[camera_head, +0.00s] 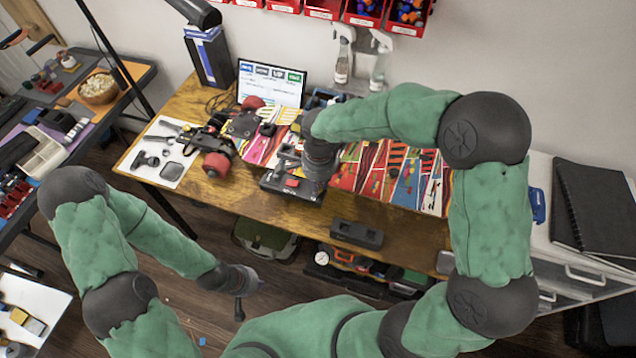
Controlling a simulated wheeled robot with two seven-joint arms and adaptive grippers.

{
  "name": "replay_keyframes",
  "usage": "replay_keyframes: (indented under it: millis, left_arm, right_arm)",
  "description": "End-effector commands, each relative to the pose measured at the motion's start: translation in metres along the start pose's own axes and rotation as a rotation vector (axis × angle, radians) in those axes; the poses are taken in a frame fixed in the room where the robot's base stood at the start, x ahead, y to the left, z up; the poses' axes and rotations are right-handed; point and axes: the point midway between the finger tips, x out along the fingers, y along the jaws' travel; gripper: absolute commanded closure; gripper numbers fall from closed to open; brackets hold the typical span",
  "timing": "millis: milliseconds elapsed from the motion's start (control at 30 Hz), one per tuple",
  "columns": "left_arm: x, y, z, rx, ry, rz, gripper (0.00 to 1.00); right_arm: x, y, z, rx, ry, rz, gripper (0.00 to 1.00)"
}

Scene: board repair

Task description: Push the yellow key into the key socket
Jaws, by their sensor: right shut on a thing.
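My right gripper (292,158) is over the workbench, beside my dark wrist and just above a black device (274,186) with a red part (291,183) on top. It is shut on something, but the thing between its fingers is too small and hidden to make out. I cannot pick out the yellow key or the key socket, nor tell whether the gripper touches the device. My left gripper (241,300) hangs low in front of the bench, over the floor, away from the device. Its fingers are too small to tell open from shut.
The wooden workbench (215,202) carries a white tool sheet (148,168), a red and black machine (217,163), a screen (271,83) and a colourful patterned panel (375,170). A black block (357,234) sits at the front edge. Red bins (323,10) hang behind.

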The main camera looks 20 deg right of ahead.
Motion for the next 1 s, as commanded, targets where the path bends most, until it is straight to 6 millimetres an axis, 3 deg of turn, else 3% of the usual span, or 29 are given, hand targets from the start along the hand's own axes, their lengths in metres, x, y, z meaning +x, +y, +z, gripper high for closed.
replay_keyframes:
  millis: [1000]
  left_arm:
    - [0.0073, -0.0026, -0.0003, 0.0, 0.0, 0.0, 1.0]
  right_arm:
    - [0.0095, 0.0002, -0.0001, 0.0, 0.0, 0.0, 1.0]
